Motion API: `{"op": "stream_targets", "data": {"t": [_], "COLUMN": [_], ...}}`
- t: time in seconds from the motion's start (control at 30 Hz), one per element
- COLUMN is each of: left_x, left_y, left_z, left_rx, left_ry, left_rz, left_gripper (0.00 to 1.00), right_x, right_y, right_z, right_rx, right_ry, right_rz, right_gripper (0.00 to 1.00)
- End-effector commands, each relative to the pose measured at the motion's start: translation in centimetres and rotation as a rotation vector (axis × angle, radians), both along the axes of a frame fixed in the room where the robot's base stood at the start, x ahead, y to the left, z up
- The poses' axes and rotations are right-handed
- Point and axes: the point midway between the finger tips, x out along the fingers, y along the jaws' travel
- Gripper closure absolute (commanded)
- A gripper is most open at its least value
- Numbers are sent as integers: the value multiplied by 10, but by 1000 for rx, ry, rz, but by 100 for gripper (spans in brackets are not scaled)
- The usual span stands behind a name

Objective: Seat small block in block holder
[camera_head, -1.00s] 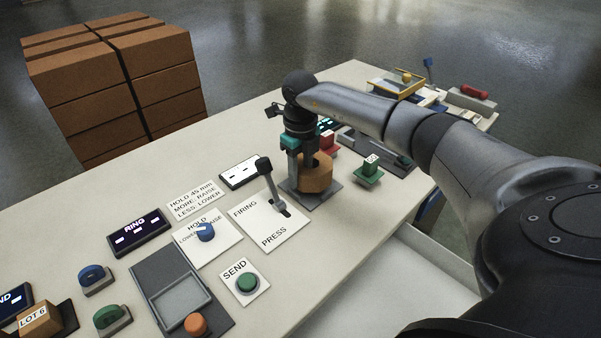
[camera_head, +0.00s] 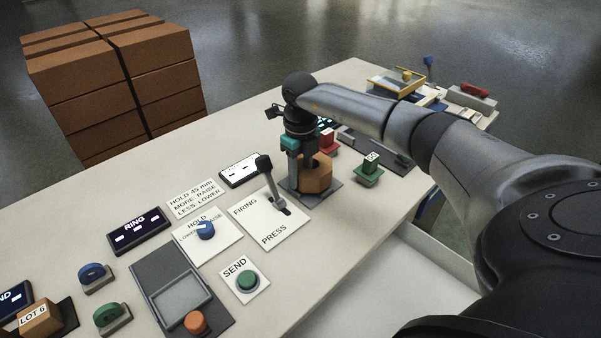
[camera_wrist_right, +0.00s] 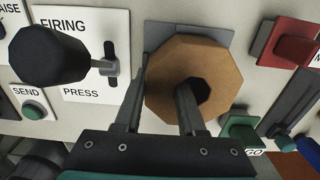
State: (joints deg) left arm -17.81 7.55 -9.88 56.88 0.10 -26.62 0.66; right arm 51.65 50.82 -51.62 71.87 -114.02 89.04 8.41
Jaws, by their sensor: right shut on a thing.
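A brown eight-sided block (camera_head: 316,178) with a round hole sits over a grey square plate (camera_head: 311,202) on the bench. In the right wrist view the block (camera_wrist_right: 168,92) covers most of the plate (camera_wrist_right: 215,38). My right gripper (camera_head: 306,160) points down at the block. In the right wrist view one finger of the gripper (camera_wrist_right: 165,78) lies along the block's left outer side and the other reaches into the hole, so it is shut on the block's wall. Whether the block touches the plate is unclear. My left gripper is out of view.
A black-knobbed lever (camera_head: 267,170) on the FIRING/PRESS panel stands close left of the block. A green GO button (camera_head: 368,170) and red button (camera_head: 327,139) stand right of it. A LOT 6 block (camera_head: 38,319) lies at lower left. Brown bricks (camera_head: 115,85) are stacked behind.

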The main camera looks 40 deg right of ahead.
Motion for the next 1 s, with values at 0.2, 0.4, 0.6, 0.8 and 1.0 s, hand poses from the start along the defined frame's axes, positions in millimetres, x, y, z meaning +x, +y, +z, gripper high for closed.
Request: {"op": "stream_targets", "data": {"t": [0.2, 0.4, 0.6, 0.8, 1.0], "left_x": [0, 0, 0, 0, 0], "left_y": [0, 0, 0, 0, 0], "left_z": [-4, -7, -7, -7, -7], "left_rx": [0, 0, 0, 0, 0], "left_ry": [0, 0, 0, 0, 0], "left_rz": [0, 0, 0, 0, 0], "left_gripper": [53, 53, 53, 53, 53], "right_x": [1, 1, 1, 0, 0], "right_y": [0, 0, 0, 0, 0], "right_z": [-6, -10, -11, -12, -12], "right_rx": [0, 0, 0, 1, 0], "right_ry": [-2, -2, -2, -1, -1], "right_rz": [0, 0, 0, 0, 0], "right_gripper": [100, 100, 47, 26, 26]}}
